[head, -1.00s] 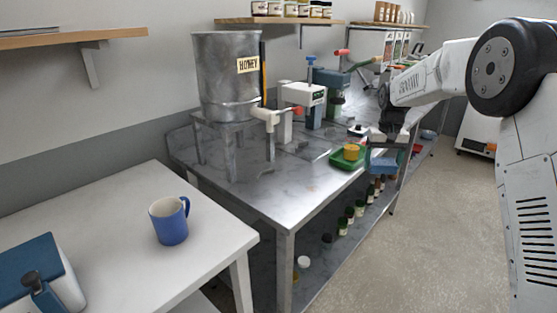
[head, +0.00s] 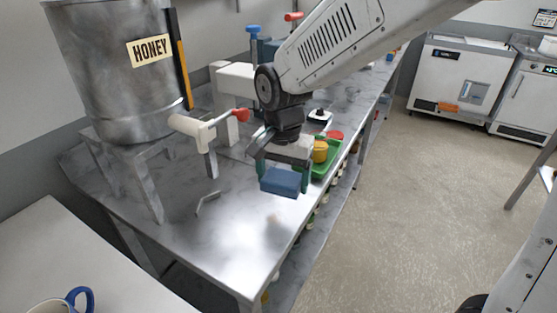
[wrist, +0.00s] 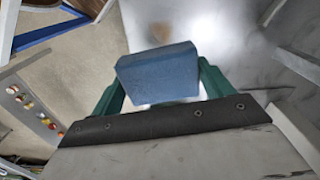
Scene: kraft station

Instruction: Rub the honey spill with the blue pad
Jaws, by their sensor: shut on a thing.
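The blue pad (head: 281,181) is held between the green fingers of my gripper (head: 284,178), above the metal table (head: 230,250). In the wrist view the pad (wrist: 158,74) fills the gap between the fingers of my gripper (wrist: 155,85). My gripper is shut on it. A gap between pad and tabletop seems to show, but its height is hard to judge.
A large tank labelled HONEY (head: 115,65) stands on a metal stand at the left, with a red-handled tap (head: 205,125). A green tray (head: 328,158) with a yellow thing (head: 320,151) sits just behind my gripper. The table's front part is mostly clear.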

